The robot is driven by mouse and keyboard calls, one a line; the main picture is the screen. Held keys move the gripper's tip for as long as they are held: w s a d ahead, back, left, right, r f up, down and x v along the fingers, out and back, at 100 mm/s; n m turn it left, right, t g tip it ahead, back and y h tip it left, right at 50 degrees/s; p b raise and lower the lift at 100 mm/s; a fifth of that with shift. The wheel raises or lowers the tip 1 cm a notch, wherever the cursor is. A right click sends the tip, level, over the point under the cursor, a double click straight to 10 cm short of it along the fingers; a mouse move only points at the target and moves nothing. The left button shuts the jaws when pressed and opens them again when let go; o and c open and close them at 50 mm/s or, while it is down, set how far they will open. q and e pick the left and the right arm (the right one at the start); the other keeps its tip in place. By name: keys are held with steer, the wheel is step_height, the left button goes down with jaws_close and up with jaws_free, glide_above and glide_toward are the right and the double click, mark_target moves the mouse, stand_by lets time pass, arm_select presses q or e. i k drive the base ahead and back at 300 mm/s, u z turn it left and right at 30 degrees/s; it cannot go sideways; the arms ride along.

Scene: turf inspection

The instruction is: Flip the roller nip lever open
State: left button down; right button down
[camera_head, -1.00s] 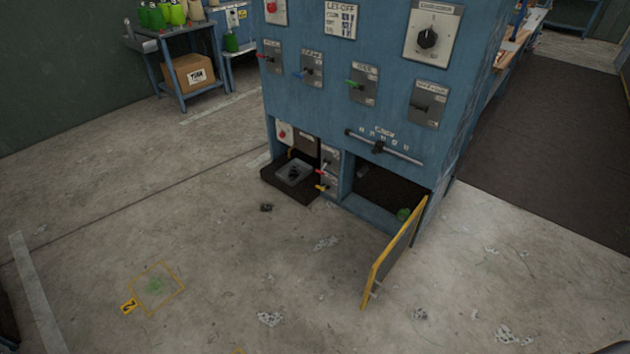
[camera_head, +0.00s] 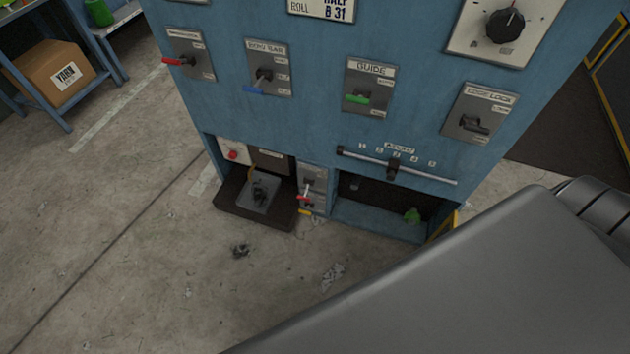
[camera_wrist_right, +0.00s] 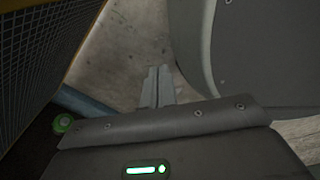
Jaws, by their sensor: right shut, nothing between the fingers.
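A blue machine cabinet (camera_head: 320,120) fills the upper head view. Its front carries a row of small lever plates: a red-handled lever (camera_head: 178,61), a blue-handled lever (camera_head: 258,85), a green-handled lever (camera_head: 357,98) marked GUIDE and a black lever (camera_head: 474,125). Several labels are blurred, and I cannot tell which one is the roller nip lever. My right gripper (camera_wrist_right: 158,72) shows in the right wrist view, shut and empty above concrete floor, touching no lever. The head view does not show it. My left gripper is not in view.
A slider bar (camera_head: 395,170) sits above an open bay with a green object (camera_head: 412,216). A dark tray (camera_head: 258,200) juts out low at left. Small red and yellow levers (camera_head: 305,195) stand between them. My grey arm covers the lower right. Floor at left is mostly clear.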

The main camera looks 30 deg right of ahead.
mark_target(307, 209)
steer(key=z, duration=0.25)
steer(key=i, duration=0.85)
steer(key=z, duration=0.2)
